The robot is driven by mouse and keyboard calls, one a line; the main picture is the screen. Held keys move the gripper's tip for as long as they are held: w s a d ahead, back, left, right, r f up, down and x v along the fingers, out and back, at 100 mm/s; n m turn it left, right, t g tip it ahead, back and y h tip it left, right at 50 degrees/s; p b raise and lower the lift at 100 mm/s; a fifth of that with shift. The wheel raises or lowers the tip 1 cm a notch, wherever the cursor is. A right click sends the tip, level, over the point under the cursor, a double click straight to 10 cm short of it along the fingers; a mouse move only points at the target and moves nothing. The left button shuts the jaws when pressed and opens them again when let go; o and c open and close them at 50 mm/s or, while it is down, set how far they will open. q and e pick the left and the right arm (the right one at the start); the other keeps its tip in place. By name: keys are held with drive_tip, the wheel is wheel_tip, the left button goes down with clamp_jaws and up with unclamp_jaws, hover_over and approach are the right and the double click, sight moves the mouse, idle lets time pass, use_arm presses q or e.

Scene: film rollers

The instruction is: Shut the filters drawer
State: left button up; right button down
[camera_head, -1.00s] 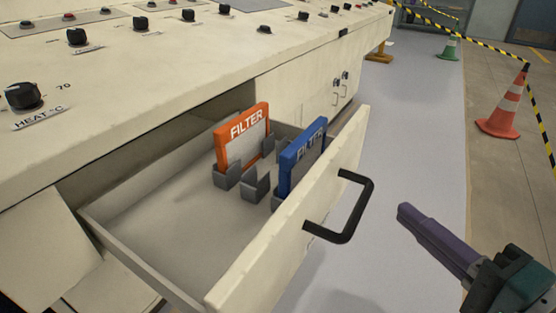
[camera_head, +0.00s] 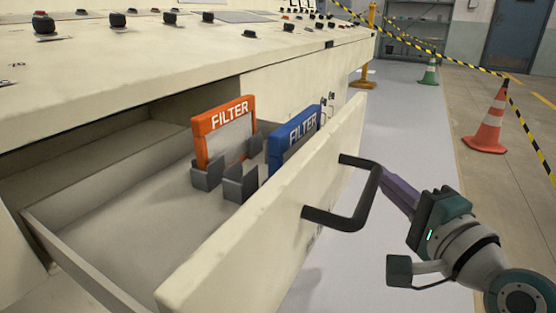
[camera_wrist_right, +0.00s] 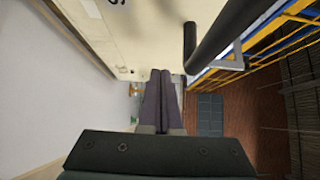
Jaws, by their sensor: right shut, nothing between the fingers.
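The cream filters drawer (camera_head: 255,225) stands pulled out of the cabinet in the head view. It holds an orange filter (camera_head: 222,122) and a blue filter (camera_head: 290,138), both upright in grey holders. A black bar handle (camera_head: 345,218) sticks out from the drawer front. My right gripper (camera_head: 386,178) is shut and empty, its purple fingers just right of the handle; the handle hides part of them. In the right wrist view, the shut fingers (camera_wrist_right: 158,78) point toward a pale panel, with the dark handle (camera_wrist_right: 222,30) to their right. I cannot tell whether they touch anything. My left gripper is not in view.
The cream control cabinet (camera_head: 130,85) with knobs overhangs the drawer. An orange-and-white cone (camera_head: 488,122) and striped tape stand to the right, with a green cone (camera_head: 429,73) farther back. The grey floor strip (camera_head: 405,120) beyond the drawer front is clear.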

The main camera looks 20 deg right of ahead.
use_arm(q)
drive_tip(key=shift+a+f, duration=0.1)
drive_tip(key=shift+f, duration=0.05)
use_arm(e)
drive_tip(key=w+a, duration=0.2)
drive_tip(key=shift+w+a, duration=0.25)
drive_tip(key=shift+w, duration=0.05)
drive_tip(key=shift+w+a, duration=0.1)
